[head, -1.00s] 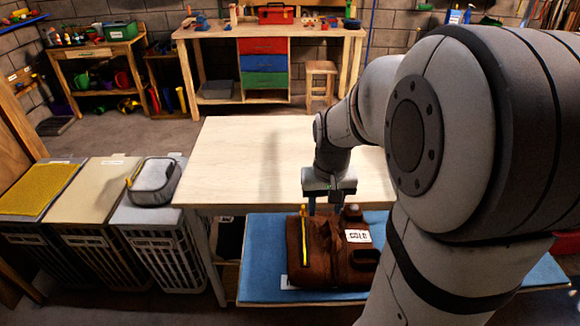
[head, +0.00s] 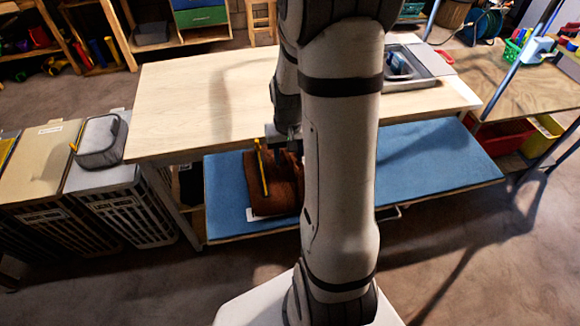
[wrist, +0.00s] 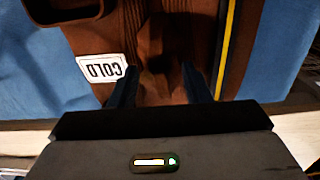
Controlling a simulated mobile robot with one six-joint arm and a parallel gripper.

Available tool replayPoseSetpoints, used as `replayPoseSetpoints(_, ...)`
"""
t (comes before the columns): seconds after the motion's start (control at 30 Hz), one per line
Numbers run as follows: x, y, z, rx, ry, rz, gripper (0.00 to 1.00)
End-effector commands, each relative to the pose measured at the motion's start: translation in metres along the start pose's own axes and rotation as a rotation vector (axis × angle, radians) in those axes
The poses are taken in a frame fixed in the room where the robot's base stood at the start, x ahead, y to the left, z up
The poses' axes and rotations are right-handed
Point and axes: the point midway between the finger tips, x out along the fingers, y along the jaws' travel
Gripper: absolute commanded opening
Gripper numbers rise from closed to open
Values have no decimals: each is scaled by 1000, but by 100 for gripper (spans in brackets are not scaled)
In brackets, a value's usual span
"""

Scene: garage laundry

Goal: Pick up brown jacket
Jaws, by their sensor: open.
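The brown jacket (head: 272,195) lies folded on a blue mat (head: 228,190) on the low bench in front of the wooden table. A yellow strip runs along it. I cannot tell whether the fingers touch the cloth. In the head view my arm hides the jacket's right part and most of my gripper (head: 284,146).
The wooden table (head: 200,90) stands right behind the mat, with a grey tray (head: 425,72) at its right. Lidded hampers (head: 50,165) stand to the left, one bearing a grey pouch (head: 100,142). The mat's right part is bare.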

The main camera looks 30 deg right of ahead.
Motion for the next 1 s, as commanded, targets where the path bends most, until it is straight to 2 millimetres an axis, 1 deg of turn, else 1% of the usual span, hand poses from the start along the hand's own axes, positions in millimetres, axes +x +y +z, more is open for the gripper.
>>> replayPoseSetpoints(0.17, 0, 0, 0, 0, 1, 0, 44)
replayPoseSetpoints(0.7, 0, 1, 0, 1, 1, 0, 0)
replayPoseSetpoints(1.0, 0, 1, 0, 2, 1, 0, 0)
